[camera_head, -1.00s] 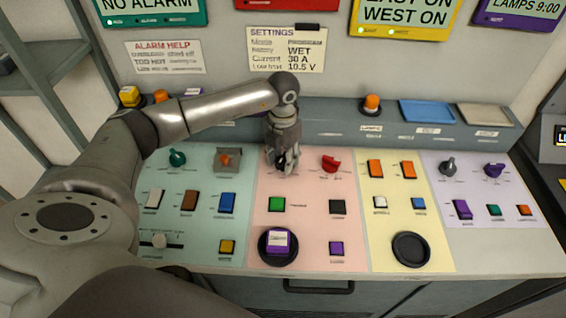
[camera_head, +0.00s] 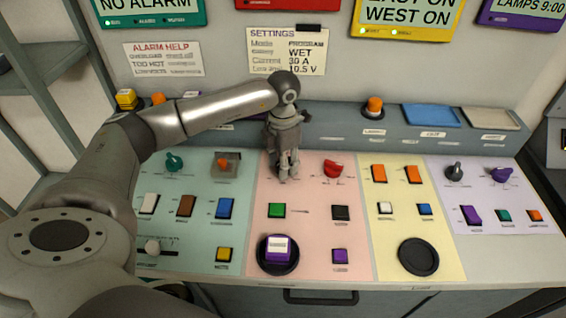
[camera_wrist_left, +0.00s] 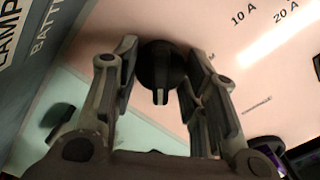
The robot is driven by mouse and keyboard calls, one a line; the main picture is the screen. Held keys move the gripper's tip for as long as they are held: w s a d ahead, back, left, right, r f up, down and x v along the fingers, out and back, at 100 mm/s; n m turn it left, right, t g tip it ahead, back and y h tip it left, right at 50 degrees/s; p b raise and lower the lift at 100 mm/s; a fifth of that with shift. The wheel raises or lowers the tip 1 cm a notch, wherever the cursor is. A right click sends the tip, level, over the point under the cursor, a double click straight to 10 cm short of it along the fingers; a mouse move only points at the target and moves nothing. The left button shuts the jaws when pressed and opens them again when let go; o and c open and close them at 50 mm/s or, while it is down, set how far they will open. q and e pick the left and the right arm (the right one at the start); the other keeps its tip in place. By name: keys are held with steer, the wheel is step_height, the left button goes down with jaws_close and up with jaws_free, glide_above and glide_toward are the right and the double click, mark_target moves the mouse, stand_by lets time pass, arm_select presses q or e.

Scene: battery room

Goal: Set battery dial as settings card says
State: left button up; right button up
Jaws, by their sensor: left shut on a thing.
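The settings card (camera_head: 288,52) hangs on the back wall and reads Battery WET, Current 30 A and Low volt 10.5 V; its mode line looks like PROGRAM. My left gripper (camera_head: 287,177) points down at the upper left of the pink panel, shut on a black dial. In the left wrist view the black dial (camera_wrist_left: 160,66) sits between the two fingers, with 10 A and 20 A printed near it. In the head view my fingers hide this dial. A red dial (camera_head: 333,169) stands to its right, its marks too small to read. My right gripper is not in view.
The green panel at left has a teal dial (camera_head: 174,161), an orange knob (camera_head: 227,161) and several switches. A purple-and-white block (camera_head: 278,247) sits on a round dark pad below. An orange lamp (camera_head: 374,106) and trays stand on the back ledge.

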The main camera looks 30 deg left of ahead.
arm_select(q)
steer(key=o, duration=1)
steer(key=shift+r, duration=0.25)
step_height(320, 180, up, 12)
steer(key=shift+f, duration=0.2)
